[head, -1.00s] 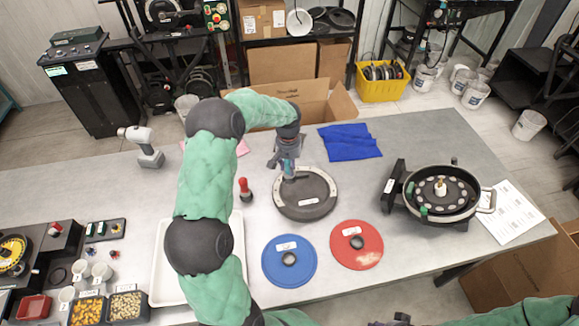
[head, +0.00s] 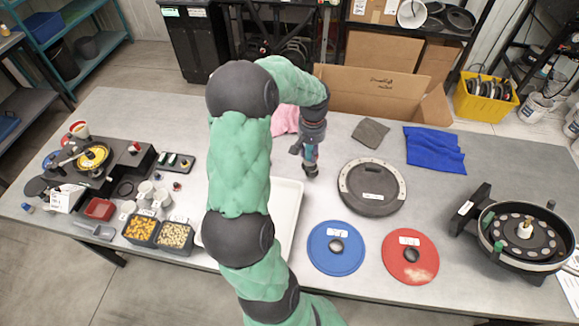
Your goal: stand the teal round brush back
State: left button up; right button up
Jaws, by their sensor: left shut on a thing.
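My left gripper (head: 310,148) points down, shut on the teal round brush (head: 310,157). A dark lower end shows under the fingers, over the table near the top right corner of the white tray (head: 287,215). I cannot tell whether the brush touches the table. The grey round disc (head: 372,205) with a pale rim lies to the right of the gripper, apart from it. The red-handled piece seen earlier left of the disc is hidden now, behind the gripper or arm. My right gripper is out of view.
A blue lid (head: 336,262) and a red lid (head: 410,272) lie in front of the disc. The black seed meter (head: 523,250) stands at right. A grey cloth (head: 370,132) and a blue cloth (head: 434,150) lie behind. Cups and seed bins (head: 158,233) are at left.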

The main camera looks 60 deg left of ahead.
pick_arm(q)
jog(key=s+n+b, duration=0.1)
jog(key=s, duration=0.5)
jog(key=shift+n, duration=0.3)
jog(key=shift+w+a+f+b, duration=0.15)
jog(key=shift+w+a+f, duration=0.8)
jog(key=shift+a+f, duration=1.25)
jog(key=shift+w+a+f+b, duration=0.15)
jog(key=shift+w+a+f, duration=0.85)
jog(key=shift+a+f, duration=1.15)
jog(key=shift+w+a+f+b, duration=0.15)
jog(key=shift+w+a+f, duration=0.8)
jog(key=shift+a+f, duration=1.25)
jog(key=shift+a+r, duration=0.1)
jog(key=shift+r, duration=0.15)
jog(key=shift+f, duration=0.1)
jog(key=o, duration=1.1)
jog(key=shift+f, duration=0.1)
